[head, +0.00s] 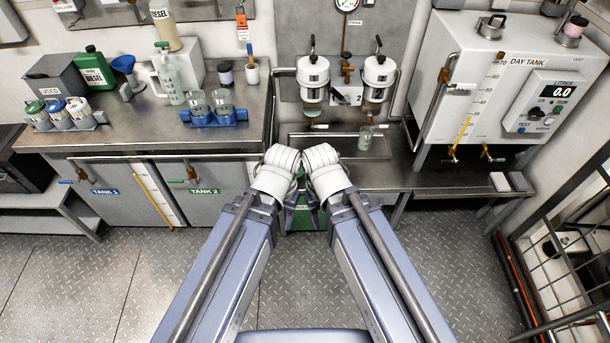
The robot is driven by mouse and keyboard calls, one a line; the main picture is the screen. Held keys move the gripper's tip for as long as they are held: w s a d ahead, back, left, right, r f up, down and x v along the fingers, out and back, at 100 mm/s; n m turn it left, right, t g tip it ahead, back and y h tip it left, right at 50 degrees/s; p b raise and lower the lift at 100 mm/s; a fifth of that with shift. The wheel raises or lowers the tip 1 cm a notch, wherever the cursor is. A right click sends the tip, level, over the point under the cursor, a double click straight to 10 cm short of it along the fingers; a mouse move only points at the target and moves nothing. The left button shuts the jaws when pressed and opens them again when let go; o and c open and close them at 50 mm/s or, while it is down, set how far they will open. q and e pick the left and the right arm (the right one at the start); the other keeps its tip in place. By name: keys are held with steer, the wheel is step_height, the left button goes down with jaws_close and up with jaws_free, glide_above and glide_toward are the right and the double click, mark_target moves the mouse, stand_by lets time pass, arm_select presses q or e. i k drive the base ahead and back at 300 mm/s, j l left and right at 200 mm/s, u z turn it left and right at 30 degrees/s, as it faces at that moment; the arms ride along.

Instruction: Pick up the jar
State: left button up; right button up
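A small clear glass jar (366,138) stands upright in the shallow metal tray under the two white filter housings. Two more clear glass jars, a left one (197,104) and a right one (223,103), stand in a blue holder (213,118) on the left counter. I cannot tell which jar the task means. My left gripper (289,214) and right gripper (315,214) hang low in front of the counter, close together and apart from all these jars. My forearms and wrists partly hide both, and their finger openings are not clear.
Two white filter housings (313,78) (379,77) hang above the metal tray (338,146). The white day tank (478,70) stands at right. A blue funnel (123,65), a green container (94,70) and a pitcher (168,78) crowd the left counter. A green object (301,218) lies behind my grippers.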

mark_target(365, 139)
steer(key=i, duration=1.25)
